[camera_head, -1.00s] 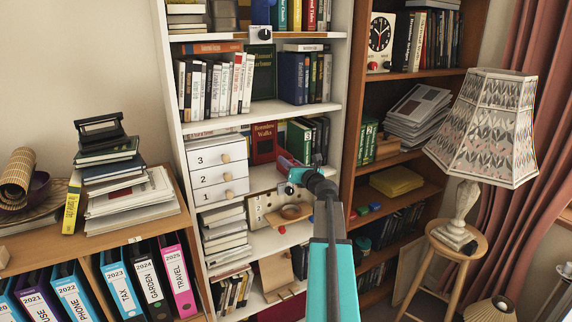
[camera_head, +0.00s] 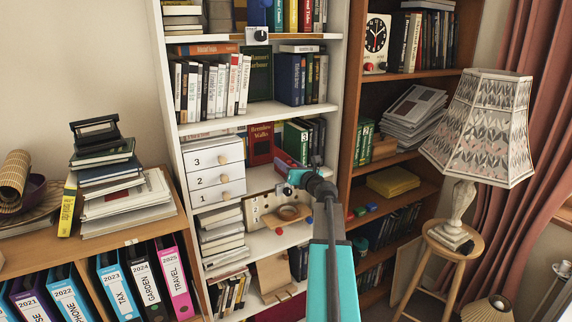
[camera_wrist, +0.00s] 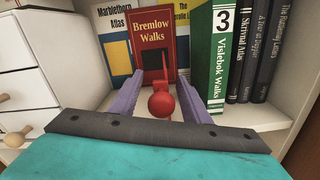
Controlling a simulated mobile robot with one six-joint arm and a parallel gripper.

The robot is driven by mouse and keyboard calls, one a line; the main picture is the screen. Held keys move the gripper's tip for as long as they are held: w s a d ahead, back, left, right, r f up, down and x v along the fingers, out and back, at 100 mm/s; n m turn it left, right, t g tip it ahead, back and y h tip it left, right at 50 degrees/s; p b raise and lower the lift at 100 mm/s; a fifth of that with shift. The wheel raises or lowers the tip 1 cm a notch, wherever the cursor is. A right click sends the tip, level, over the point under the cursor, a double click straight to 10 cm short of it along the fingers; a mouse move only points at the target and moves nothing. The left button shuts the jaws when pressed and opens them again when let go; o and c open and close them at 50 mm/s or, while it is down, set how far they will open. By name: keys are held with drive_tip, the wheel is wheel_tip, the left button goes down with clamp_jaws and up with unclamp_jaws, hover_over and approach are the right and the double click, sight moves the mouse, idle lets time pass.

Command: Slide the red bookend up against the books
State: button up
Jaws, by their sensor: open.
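The red bookend (camera_wrist: 161,103) shows in the wrist view as a thin upright red part with a round red knob at its front. My gripper (camera_wrist: 166,75) is open, with one purple finger to the left of the bookend and one to the right. Contact with the fingers cannot be told. To its right stand the books, with the green number 3 volume (camera_wrist: 218,60) nearest, and a gap shows between. In the head view, my gripper (camera_head: 291,168) reaches into the white bookcase in front of these books (camera_head: 297,140). The bookend cannot be clearly made out there.
A red book, Bremlow Walks (camera_wrist: 153,42), stands face-out behind the bookend. A white drawer unit (camera_wrist: 30,70) is close on the left. The bookcase's side wall (camera_wrist: 303,60) bounds the right.

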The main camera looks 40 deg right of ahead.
drive_tip(key=b+v, duration=0.3)
drive_tip(key=v, duration=1)
drive_tip(key=shift+s, duration=0.15)
drive_tip(key=shift+s, duration=0.1)
drive_tip(key=s+n+b, duration=0.2)
drive_tip(key=n+b, duration=0.1)
drive_tip(key=s+a+n+b, duration=0.1)
drive_tip(key=s+n+b, duration=0.2)
drive_tip(key=shift+s+a, duration=0.1)
idle(0.4)
drive_tip(key=shift+p+x, duration=1.2)
drive_tip(key=shift+x, duration=5.7)
drive_tip(key=shift+f, duration=0.1)
clamp_jaws()
